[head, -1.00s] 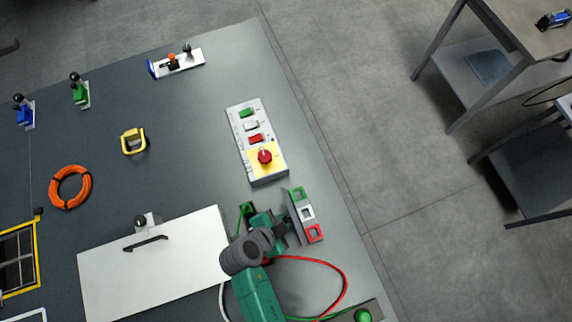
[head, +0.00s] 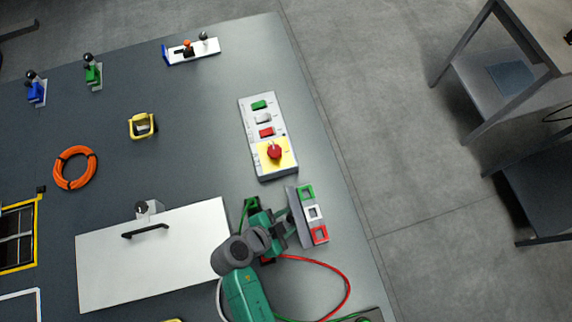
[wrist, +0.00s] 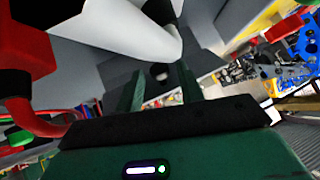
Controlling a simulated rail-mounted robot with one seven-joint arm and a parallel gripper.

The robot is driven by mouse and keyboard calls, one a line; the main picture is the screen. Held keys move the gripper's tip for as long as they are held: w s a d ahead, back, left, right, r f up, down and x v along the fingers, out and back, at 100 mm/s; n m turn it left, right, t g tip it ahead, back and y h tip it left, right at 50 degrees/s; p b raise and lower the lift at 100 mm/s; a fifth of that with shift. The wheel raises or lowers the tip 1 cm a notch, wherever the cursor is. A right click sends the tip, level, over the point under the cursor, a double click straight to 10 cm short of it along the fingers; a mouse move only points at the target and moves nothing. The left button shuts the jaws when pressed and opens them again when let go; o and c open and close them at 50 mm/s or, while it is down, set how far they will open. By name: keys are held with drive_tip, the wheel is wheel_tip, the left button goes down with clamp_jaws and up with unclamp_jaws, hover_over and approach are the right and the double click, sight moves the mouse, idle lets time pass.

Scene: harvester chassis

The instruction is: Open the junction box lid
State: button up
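A flat white panel (head: 120,270) with a black bar handle (head: 146,231) lies on the dark grey deck at the lower left of the head view. It looks like the junction box lid and lies shut. A white and black latch or knob (head: 148,208) sits at its far edge. My gripper is to the right of the panel, apart from the handle, near a block with green, white and red square sockets (head: 312,213). In the wrist view my gripper (wrist: 160,90) has two dark green fingers apart, with nothing visible held between them.
A control box (head: 268,138) with coloured buttons and a red knob stands beyond my gripper. A red cable (head: 345,280) loops at the right. An orange ring (head: 74,168) and a yellow handle (head: 142,126) are on the deck farther left. The deck between panel and control box is mostly clear.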

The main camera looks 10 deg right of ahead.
drive_tip(key=v, duration=0.8)
drive_tip(key=shift+f, duration=0.1)
idle(0.4)
drive_tip(key=w+r+n+t+y, duration=0.25)
drive_tip(key=w+r, duration=0.35)
drive_tip(key=r, duration=0.4)
drive_tip(key=w+r+n+t+y, duration=0.1)
drive_tip(key=w+r+n+t, duration=0.15)
drive_tip(key=w+r, duration=0.55)
drive_tip(key=w+r+n+t+y, duration=0.15)
drive_tip(key=w+r+t, duration=0.3)
drive_tip(key=r, duration=0.65)
drive_tip(key=s+r+n+t+y+p, duration=0.1)
drive_tip(key=s+r+n+t+p, duration=0.2)
drive_tip(key=r, duration=1.3)
drive_tip(key=s+d+r+n+t+y+p, duration=0.1)
drive_tip(key=s+r+n+t+p, duration=0.2)
drive_tip(key=r, duration=1.3)
drive_tip(key=s+d+r+n+t+y+p, duration=0.1)
drive_tip(key=s+r+n+t+p, duration=0.2)
drive_tip(key=r, duration=1.3)
drive_tip(key=shift+s+d+r+t+y+p, duration=0.15)
drive_tip(key=shift+t+p, duration=0.25)
drive_tip(key=shift+p, duration=0.45)
drive_tip(key=shift+w+a+t+y+p, duration=0.15)
drive_tip(key=shift+t+p, duration=0.2)
drive_tip(key=shift+p, duration=0.45)
